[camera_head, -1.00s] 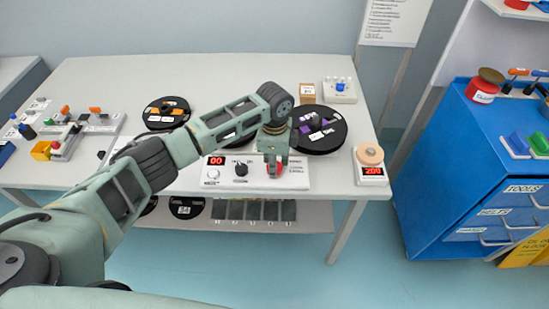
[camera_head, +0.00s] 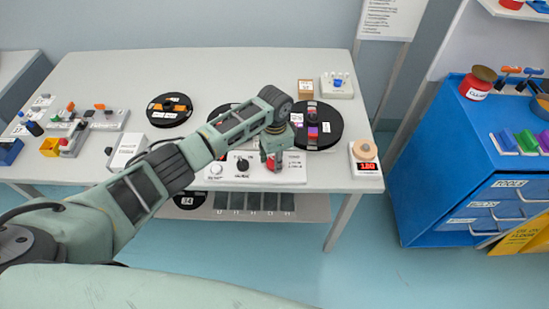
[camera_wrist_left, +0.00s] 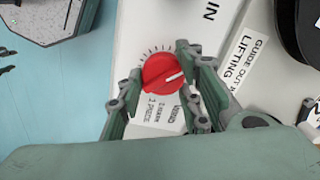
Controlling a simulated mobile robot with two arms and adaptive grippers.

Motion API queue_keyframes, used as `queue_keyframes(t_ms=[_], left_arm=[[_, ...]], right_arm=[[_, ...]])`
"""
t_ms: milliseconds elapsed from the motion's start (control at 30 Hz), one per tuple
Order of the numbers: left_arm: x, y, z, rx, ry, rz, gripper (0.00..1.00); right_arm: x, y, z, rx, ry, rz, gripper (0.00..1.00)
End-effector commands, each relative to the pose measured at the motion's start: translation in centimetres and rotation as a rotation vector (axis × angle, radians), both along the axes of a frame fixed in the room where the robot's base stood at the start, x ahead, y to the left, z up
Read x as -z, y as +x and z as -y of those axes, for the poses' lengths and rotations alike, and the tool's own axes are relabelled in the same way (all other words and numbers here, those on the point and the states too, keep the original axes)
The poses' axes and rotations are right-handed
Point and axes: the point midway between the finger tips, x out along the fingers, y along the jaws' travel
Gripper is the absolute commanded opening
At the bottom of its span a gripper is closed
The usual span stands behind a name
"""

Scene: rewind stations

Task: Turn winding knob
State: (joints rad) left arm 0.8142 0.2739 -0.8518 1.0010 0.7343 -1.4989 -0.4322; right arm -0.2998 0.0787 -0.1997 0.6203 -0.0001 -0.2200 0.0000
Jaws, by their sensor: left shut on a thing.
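The red winding knob (camera_head: 274,165) is on the white control panel (camera_head: 294,170) at the table's front edge. My left gripper (camera_head: 272,156) comes down on it from above and hides part of it. In the left wrist view the knob (camera_wrist_left: 162,74) sits between the two green fingers, shut on its sides. Its white pointer line points right and slightly up, with a ring of tick marks around it. The black knob (camera_head: 242,164) is left of it on the panel. My right gripper is not in view.
A black reel (camera_head: 329,137) with coloured patches lies behind my gripper. A small device with a red display (camera_head: 367,167) stands at the table's right corner. Another reel (camera_head: 169,119) lies further left. A blue cabinet (camera_head: 427,185) stands to the right.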

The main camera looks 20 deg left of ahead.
Motion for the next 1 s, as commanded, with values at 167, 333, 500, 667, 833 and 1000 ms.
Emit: queue_keyframes(t_ms=[167,333,500,667,833,1000], left_arm=[[0.4,-0.5,0.2,0.001,-0.002,-0.015,0.07],[0.4,-0.5,0.2,0.002,-0.002,-0.015,0.35],[0.4,-0.5,0.2,0.002,-0.002,-0.012,0.48],[0.2,-0.3,0.1,0.001,-0.001,-0.008,0.48],[-0.2,-0.1,0.1,0.001,-0.001,-0.004,0.48],[-2.5,0.0,0.1,0.003,-0.002,0.0,0.48]], right_arm=[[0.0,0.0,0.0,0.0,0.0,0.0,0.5],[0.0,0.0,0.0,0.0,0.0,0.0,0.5],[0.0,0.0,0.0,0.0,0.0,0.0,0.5],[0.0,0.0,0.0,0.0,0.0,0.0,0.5],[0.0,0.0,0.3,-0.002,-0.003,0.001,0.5],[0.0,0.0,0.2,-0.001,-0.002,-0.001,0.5]])
